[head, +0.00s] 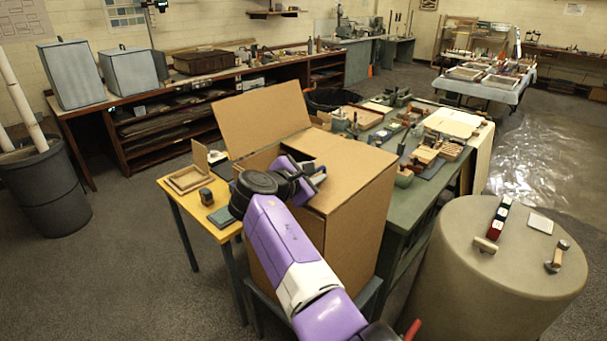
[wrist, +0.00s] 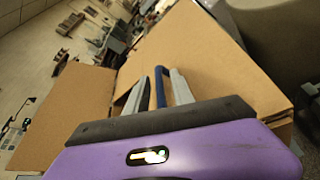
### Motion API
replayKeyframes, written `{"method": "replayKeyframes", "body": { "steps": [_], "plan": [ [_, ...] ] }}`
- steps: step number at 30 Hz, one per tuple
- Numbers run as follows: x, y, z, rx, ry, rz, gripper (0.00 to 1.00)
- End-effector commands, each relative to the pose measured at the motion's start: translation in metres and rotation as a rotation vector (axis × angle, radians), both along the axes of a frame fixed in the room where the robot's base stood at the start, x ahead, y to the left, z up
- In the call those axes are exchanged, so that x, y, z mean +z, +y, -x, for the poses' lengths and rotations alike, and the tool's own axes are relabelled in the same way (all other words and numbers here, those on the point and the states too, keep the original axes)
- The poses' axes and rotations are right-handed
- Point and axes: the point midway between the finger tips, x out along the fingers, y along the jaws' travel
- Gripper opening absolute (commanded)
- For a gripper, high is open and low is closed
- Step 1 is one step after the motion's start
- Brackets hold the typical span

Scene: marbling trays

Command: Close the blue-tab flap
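A cardboard box (head: 352,240) stands in front of me. Its right flap (head: 345,162) lies about level over the right part of the opening and fills much of the wrist view (wrist: 215,58). A blue tab (wrist: 159,88) shows at this flap's inner edge. My gripper (head: 314,174) is at that edge; in the wrist view its two grey fingers (wrist: 158,90) are apart, one on each side of the tab, with a gap visible on the left. Whether a finger touches the tab is unclear. My arm hides part of the box's front and opening.
The box's other flap (head: 262,108) stands raised at the left back. A green bench (head: 400,220) with tools is right behind the box, a yellow table (head: 190,205) is on its left, and a round drum-like stand (head: 490,290) is at the right.

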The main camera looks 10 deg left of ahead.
Motion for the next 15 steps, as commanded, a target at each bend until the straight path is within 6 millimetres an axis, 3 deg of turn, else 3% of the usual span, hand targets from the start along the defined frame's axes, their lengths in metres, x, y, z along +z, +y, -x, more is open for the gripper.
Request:
{"method": "replayKeyframes", "body": {
  "steps": [15],
  "plan": [
    [0.019,0.020,0.053,0.008,-0.003,-0.003,0.33]
  ]
}}
